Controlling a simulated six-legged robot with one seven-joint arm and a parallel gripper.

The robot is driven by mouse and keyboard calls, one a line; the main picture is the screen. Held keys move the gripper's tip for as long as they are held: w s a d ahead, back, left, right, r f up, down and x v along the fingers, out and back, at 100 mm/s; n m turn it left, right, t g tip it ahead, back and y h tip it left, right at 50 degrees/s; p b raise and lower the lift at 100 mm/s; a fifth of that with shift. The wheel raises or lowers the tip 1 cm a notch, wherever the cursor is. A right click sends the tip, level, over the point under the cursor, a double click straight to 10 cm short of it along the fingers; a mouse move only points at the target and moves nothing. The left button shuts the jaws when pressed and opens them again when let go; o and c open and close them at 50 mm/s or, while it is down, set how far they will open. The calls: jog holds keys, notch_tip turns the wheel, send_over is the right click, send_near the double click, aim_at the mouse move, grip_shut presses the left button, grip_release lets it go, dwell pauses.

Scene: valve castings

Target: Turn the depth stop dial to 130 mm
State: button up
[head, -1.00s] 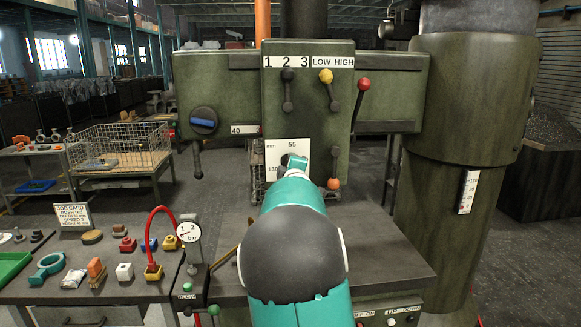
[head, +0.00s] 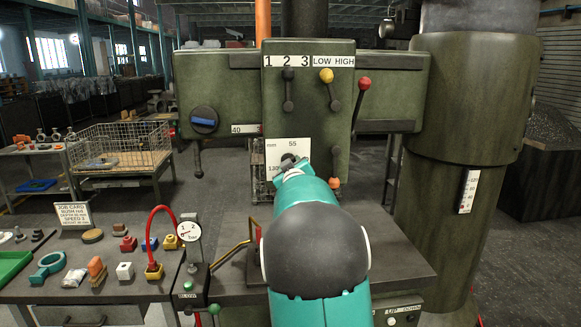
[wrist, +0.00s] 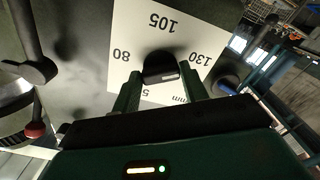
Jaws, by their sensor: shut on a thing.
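The depth stop dial is a black knob (wrist: 160,68) on a white plate (wrist: 205,48), which shows nearly upside down in the wrist view. The plate reads 80, 105, 130 and mm; a further number is partly covered. My gripper (wrist: 160,80) has one finger on each side of the knob and is shut on it. I cannot tell for sure which number the knob points to. In the head view the plate (head: 300,150) is on the front of the green drill head, with 55 at its top. My gripper (head: 291,168) covers most of the knob there.
Levers with a black (head: 288,75), a yellow (head: 326,76) and a red ball (head: 364,84) stand above the dial. A blue-barred knob (head: 204,120) is to the left. A bench with small parts, a job card (head: 73,215) and a pressure gauge (head: 189,231) is at lower left.

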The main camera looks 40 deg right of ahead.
jog(key=shift+w+a+r, duration=0.15)
jog(key=shift+r, duration=0.05)
dwell(0.4)
jog(key=o, duration=0.8)
jog(key=shift+o, duration=0.9)
jog(key=shift+f, duration=0.1)
jog(key=v, duration=1.4)
